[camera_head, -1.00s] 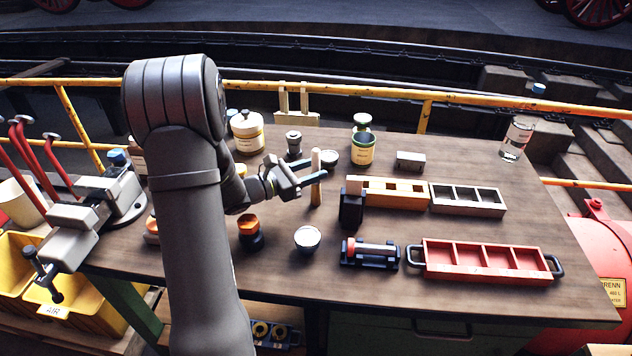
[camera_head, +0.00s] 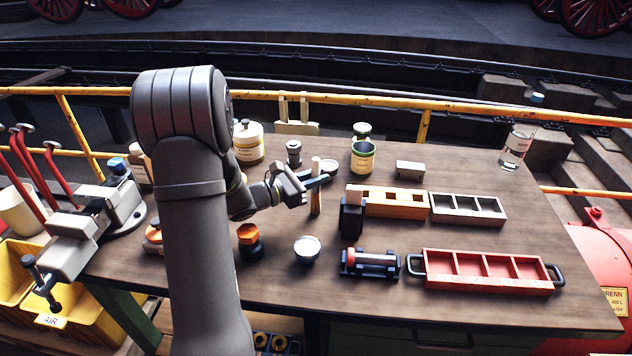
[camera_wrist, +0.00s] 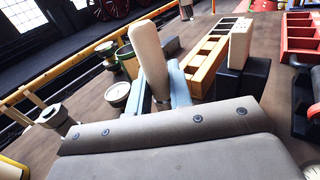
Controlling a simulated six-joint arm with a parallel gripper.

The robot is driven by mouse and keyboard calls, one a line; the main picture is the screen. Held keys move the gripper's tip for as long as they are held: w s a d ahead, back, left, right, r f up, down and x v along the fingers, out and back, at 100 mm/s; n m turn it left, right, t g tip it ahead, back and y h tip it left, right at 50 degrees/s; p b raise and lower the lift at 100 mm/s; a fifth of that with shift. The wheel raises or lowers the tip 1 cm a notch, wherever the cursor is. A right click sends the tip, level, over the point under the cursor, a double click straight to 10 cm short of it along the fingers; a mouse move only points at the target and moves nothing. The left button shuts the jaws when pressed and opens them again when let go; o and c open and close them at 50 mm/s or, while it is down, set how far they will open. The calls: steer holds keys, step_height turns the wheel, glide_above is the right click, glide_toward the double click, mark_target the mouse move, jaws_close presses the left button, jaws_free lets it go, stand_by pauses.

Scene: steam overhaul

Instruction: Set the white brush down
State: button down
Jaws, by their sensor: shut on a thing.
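The white brush (camera_head: 316,187) is upright, a pale cream handle in the head view, left of the black block. My gripper (camera_head: 314,180) is shut on it, with one finger on each side of the handle. In the wrist view the brush (camera_wrist: 149,52) leans slightly and rises between my blue-grey fingers (camera_wrist: 158,92). Its lower end is hidden in the wrist view. In the head view it reaches down close to the tabletop, and I cannot tell whether it touches.
A black block with a pale piece (camera_head: 352,212) stands just right of the brush. An orange tray (camera_head: 395,208) and a red tray (camera_head: 487,285) lie further right. Bare wood surrounds the brush's foot.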

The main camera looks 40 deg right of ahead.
mark_target(316, 197)
steer(key=shift+r, duration=0.65)
steer(key=w+a+r, duration=0.2)
steer(key=a, duration=1.5)
steer(key=shift+w+a, duration=0.4)
steer(key=shift+d, duration=0.1)
